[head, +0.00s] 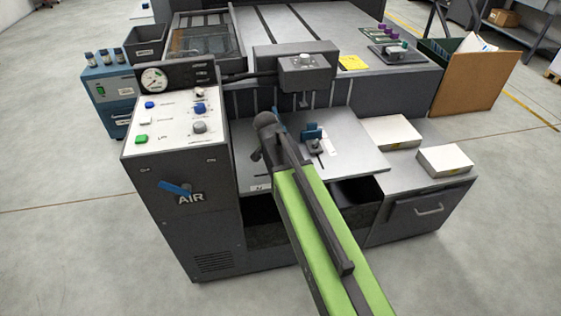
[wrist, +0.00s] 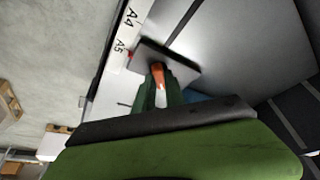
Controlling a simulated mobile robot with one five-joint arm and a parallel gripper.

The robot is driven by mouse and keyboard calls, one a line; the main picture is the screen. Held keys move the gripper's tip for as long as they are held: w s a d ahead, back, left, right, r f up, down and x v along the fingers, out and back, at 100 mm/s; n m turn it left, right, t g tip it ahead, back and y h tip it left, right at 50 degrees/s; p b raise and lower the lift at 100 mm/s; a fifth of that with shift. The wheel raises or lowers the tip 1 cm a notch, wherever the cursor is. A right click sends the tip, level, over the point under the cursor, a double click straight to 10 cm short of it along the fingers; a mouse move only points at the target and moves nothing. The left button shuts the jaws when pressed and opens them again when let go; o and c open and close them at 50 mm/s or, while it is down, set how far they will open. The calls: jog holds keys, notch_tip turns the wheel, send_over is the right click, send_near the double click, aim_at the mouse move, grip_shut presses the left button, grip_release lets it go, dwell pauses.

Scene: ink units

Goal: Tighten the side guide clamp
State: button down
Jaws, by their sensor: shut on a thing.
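In the head view the side guide (head: 313,142), a small dark block with a blue part on top, stands on the grey feed board (head: 350,150) beside a white scale strip. In the wrist view its dark grey plate (wrist: 178,62) lies next to the scale marked A4 and A5 (wrist: 128,33). My gripper (wrist: 160,85) has its green fingers shut around an orange piece (wrist: 158,70) over this plate, which looks like the clamp's lever. The fingers hide its lower part.
The control panel (head: 175,115) with buttons and a blue AIR lever (head: 175,187) stands left of my arm. A dark overhead unit (head: 300,70) hangs behind the feed board. Paper stacks (head: 445,160) lie at the right. The board right of the guide is mostly clear.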

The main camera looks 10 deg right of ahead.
jog(key=shift+s, duration=0.1)
jog(key=c, duration=1.4)
grip_release()
jog(key=p+v, duration=1.6)
jog(key=v, duration=0.1)
jog(key=shift+r, duration=0.2)
jog(key=shift+d, duration=0.1)
